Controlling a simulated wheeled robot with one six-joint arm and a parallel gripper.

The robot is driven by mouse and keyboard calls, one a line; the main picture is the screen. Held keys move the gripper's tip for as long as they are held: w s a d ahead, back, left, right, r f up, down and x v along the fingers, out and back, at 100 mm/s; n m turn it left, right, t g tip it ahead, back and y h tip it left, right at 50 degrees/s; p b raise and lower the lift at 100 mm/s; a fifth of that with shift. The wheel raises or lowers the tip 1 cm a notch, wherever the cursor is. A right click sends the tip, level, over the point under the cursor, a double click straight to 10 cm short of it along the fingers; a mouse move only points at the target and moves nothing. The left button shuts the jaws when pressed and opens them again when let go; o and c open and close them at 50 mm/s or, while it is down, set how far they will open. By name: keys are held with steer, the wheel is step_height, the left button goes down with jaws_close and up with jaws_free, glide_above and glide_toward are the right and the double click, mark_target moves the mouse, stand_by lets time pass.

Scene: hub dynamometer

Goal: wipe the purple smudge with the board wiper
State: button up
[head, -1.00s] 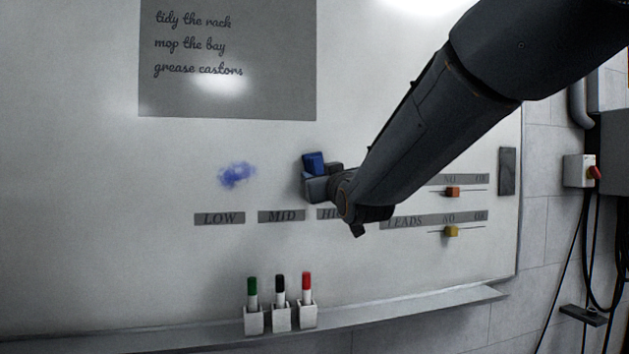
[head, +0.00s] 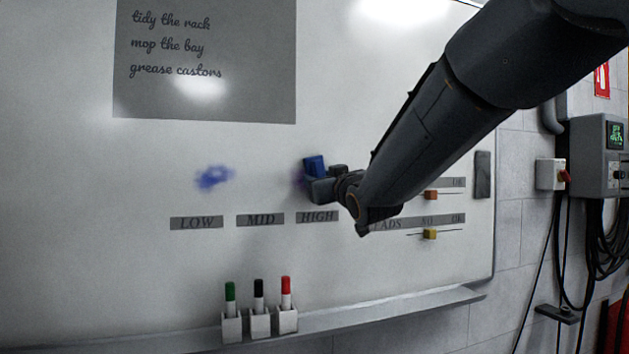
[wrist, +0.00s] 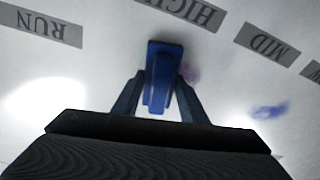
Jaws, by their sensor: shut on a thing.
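My gripper (head: 324,180) is shut on the blue board wiper (head: 315,165) in front of the whiteboard. In the wrist view the wiper (wrist: 163,62) stands between the two fingers (wrist: 157,95). The purple smudge (head: 298,178) shows faintly just left of the wiper, partly hidden behind it and the gripper. The purple smudge also shows in the wrist view (wrist: 190,74), right beside the wiper. I cannot tell whether the wiper touches the board. A separate blue smudge (head: 213,177) lies further left, above the LOW label.
Below are the LOW, MID and HIGH labels (head: 317,217) and a ledge (head: 380,305) with green, black and red markers in white holders (head: 260,322). Orange (head: 431,195) and yellow (head: 430,234) sliders are right of the gripper. The board between the two smudges is clear.

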mark_target(289, 176)
steer(key=shift+w+d, duration=0.25)
steer(key=shift+d, duration=0.65)
steer(key=shift+w+d, duration=0.25)
steer(key=shift+d, duration=0.6)
steer(key=shift+a, duration=0.15)
steer(key=shift+s+a+b, duration=0.5)
steer(key=shift+a+b, duration=0.35)
steer(key=shift+a, duration=0.8)
steer(key=shift+s+a+b, duration=0.45)
steer(key=shift+a+b, duration=0.4)
steer(key=shift+a, duration=0.75)
steer(key=shift+s+a+b, duration=0.5)
steer(key=shift+a+b, duration=0.35)
steer(key=shift+a, duration=0.8)
steer(key=shift+s, duration=0.1)
steer(key=shift+r+b+v, duration=0.2)
steer(key=shift+b+v, duration=0.05)
steer(key=shift+v, duration=1.15)
steer(key=shift+r+b+v, duration=0.15)
steer(key=shift+b+v, duration=0.1)
steer(key=shift+v, duration=1.2)
steer(key=shift+s, duration=0.1)
